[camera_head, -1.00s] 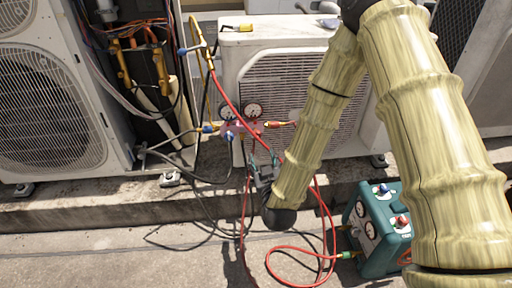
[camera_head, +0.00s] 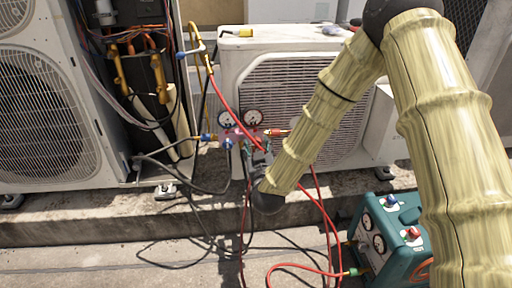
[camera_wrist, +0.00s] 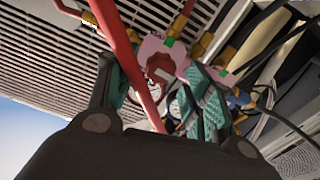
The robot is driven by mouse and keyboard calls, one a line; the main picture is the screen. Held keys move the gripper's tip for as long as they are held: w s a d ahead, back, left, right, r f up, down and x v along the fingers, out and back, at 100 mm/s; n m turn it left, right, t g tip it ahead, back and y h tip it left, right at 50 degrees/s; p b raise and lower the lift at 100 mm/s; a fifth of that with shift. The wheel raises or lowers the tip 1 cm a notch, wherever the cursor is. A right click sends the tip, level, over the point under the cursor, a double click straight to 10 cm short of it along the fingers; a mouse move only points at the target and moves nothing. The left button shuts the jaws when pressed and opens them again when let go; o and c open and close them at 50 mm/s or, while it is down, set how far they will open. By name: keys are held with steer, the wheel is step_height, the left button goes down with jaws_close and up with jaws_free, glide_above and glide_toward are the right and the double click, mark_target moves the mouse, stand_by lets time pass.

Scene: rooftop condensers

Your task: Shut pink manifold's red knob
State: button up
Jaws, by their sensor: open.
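The pink manifold (camera_head: 240,134) with two round gauges hangs in front of the white condenser. In the wrist view the pink manifold (camera_wrist: 182,53) lies just beyond my fingers, with its red knob (camera_wrist: 160,67) between them in the picture. A red hose crosses close beside the knob. My gripper (camera_head: 259,147) is open just below the manifold's right side; the wrist view shows its two teal-padded fingers spread (camera_wrist: 157,88). I see no grip on the knob, and contact cannot be told. In the head view the gripper hides the red knob.
A blue knob (camera_head: 228,144) is on the manifold's left side. The red hose (camera_head: 224,95) drops from above past the gauges. A teal gauge box (camera_head: 402,248) stands at lower right. The large condenser (camera_head: 45,110) is at left. Dark hoses lie on the ground.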

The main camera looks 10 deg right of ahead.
steer(key=shift+w+b, duration=0.4)
steer(key=shift+w, duration=1)
steer(key=c, duration=1)
